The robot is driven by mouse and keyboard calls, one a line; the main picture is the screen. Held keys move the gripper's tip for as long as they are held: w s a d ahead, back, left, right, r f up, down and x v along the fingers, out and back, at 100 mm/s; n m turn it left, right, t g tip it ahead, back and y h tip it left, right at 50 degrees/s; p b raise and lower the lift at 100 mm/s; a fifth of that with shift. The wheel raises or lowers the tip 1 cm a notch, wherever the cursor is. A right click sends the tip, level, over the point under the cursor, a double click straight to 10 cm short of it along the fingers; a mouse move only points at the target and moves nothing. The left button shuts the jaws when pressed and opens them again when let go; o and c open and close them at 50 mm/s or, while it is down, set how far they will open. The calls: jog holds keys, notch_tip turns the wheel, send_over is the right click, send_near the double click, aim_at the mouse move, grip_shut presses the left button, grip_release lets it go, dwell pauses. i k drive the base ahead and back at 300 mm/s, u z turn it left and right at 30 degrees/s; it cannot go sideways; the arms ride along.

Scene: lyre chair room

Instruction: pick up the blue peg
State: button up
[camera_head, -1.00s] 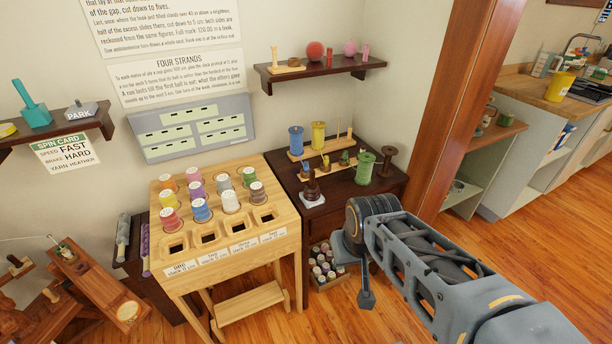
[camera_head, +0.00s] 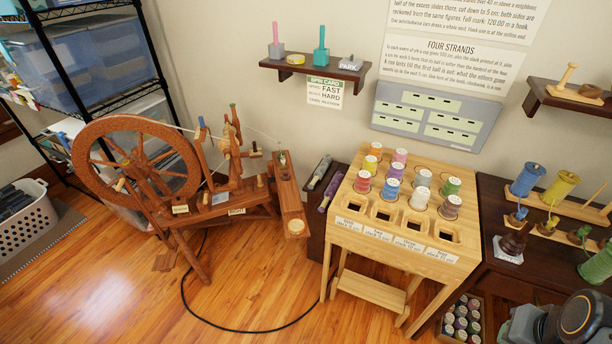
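A small blue peg (camera_head: 201,122) stands upright on the wooden spinning wheel (camera_head: 135,165), at the left in the head view. My gripper (camera_head: 522,327) is only partly seen at the bottom right edge, far from the blue peg. Its fingertips are cut off or hidden, so its opening does not show. I see nothing held in it.
A wooden stand (camera_head: 400,245) with several thread spools is between my arm and the spinning wheel. A dark side table (camera_head: 490,215) with spools is at right. A cable (camera_head: 235,330) crosses the floor. A shelf (camera_head: 315,68) hangs above. Open floor lies in front of the wheel.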

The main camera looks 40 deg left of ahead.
aim_at(521, 213)
jog(key=z, duration=0.25)
jog(key=k, duration=0.4)
jog(key=z, duration=0.9)
jog(key=i, duration=0.9)
jog(key=u, duration=1.15)
jog(key=i, duration=0.7)
jog(key=u, duration=0.85)
